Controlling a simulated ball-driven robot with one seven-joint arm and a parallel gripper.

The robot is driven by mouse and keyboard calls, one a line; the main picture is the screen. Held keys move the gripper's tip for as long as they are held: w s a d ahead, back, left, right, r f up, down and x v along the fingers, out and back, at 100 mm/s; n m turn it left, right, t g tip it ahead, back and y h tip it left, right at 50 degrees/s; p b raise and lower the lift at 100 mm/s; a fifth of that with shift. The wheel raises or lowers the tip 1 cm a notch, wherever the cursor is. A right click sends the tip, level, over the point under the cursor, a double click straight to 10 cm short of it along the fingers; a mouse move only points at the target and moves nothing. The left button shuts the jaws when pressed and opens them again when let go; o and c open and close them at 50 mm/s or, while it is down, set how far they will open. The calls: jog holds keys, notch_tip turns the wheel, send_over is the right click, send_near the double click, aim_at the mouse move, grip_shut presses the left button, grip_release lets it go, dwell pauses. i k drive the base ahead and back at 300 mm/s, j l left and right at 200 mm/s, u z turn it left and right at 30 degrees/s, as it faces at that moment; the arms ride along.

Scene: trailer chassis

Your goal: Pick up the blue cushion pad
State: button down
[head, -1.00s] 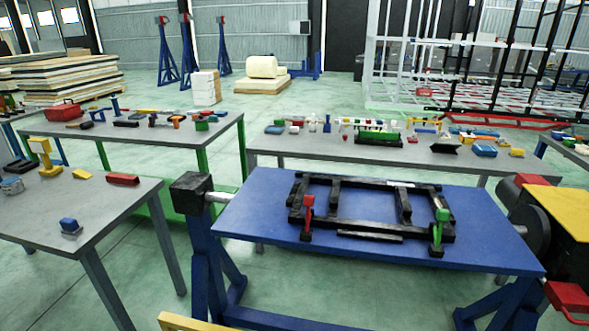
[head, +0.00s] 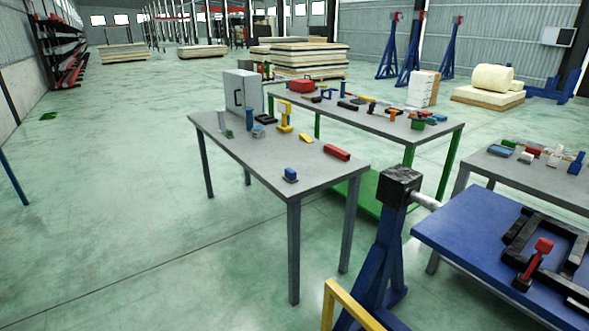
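A small blue block on a grey base (head: 290,174) sits near the front corner of the grey table (head: 255,168); it may be the blue cushion pad, but it is too small to tell. Another small piece with blue on it (head: 258,132) lies farther back on the same table. A flat blue piece (head: 501,150) lies on the grey table at the right (head: 545,180). My gripper is not in view.
A red block (head: 337,153) and a yellow tool (head: 285,117) share the near table. The blue frame table (head: 450,232) and its blue stand (head: 390,245) block the right. Open green floor (head: 120,220) lies to the left.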

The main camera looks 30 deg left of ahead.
aim_at(290, 175)
jog(key=u, duration=1.05)
jog(key=z, duration=1.25)
jog(key=u, duration=1.25)
jog(key=i+l+u, duration=0.1)
jog(key=i, duration=0.35)
jog(key=i+l+u, duration=0.1)
jog(key=i, duration=0.35)
jog(key=i+l, duration=0.15)
jog(key=i, duration=0.35)
jog(key=i+l+u, duration=0.15)
jog(key=i, duration=0.3)
